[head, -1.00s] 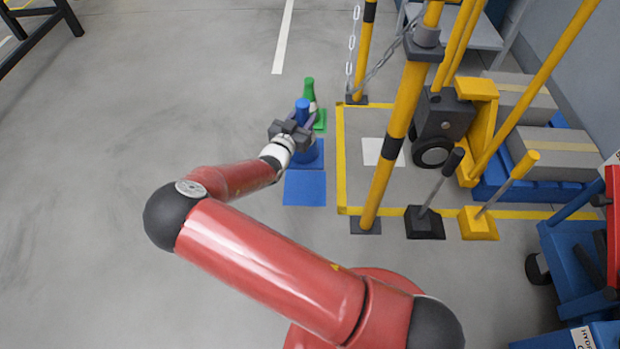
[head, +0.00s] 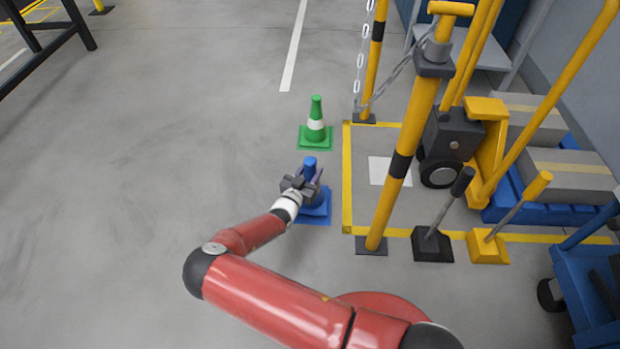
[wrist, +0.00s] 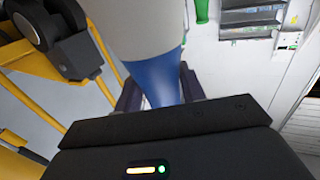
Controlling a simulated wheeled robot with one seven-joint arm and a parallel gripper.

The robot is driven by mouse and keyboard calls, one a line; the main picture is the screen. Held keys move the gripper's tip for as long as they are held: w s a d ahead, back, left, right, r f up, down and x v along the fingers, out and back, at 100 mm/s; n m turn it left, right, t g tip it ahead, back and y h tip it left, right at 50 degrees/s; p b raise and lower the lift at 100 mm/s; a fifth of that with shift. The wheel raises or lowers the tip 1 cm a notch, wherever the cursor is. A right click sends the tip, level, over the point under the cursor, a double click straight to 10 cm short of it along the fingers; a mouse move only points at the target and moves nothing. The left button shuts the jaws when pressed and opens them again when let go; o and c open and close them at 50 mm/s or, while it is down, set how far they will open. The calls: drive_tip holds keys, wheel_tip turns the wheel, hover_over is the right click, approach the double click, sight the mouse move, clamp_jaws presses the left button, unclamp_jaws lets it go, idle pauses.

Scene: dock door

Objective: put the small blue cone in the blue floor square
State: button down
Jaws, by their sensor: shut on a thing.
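The small blue cone (head: 310,163) is upright between the fingers of my gripper (head: 306,182), which is shut on it. In the wrist view the cone's blue part (wrist: 158,82) and a pale band show between the two dark fingers (wrist: 160,92). The blue floor square (head: 318,217) shows beneath and around the cone's lower part. The cone's base is over the square, and the two blues blend. I cannot tell whether the base touches the floor. My gripper and wrist hide part of the cone's left side.
A green cone (head: 316,126) with a white band stands on a green square (head: 304,145) just behind. To the right are yellow floor lines (head: 347,180), a yellow-black post (head: 401,165), a chain and a pallet truck (head: 450,140).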

drive_tip(key=shift+f, duration=1.4)
drive_tip(key=shift+f+b, duration=0.25)
drive_tip(key=shift+b, duration=0.25)
drive_tip(key=c, duration=0.8)
unclamp_jaws()
drive_tip(key=shift+c, duration=0.2)
drive_tip(key=shift+r, duration=0.15)
